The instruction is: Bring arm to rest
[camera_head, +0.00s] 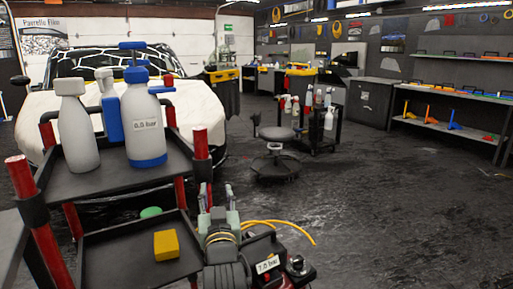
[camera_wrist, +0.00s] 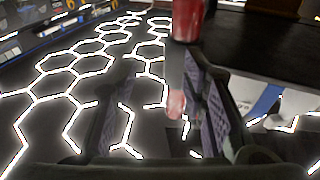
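My gripper (camera_wrist: 165,80) shows in the wrist view with its two dark ridged fingers spread apart. Nothing is held between them; the lit hexagon pattern and a blurred pinkish thing show behind the gap. A red post end (camera_wrist: 188,18) is just above the fingertips in that view, and a dark flat surface lies to the right. I cannot tell whether the fingers touch either.
A black cart (camera_head: 100,179) with red posts (camera_head: 201,160) holds a white pressure sprayer (camera_head: 142,125) and other bottles. Its lower shelf has a yellow block (camera_head: 166,245). A compressor (camera_head: 270,262) with a yellow hose stands beside it. A stool (camera_head: 274,150) is beyond; the right floor is clear.

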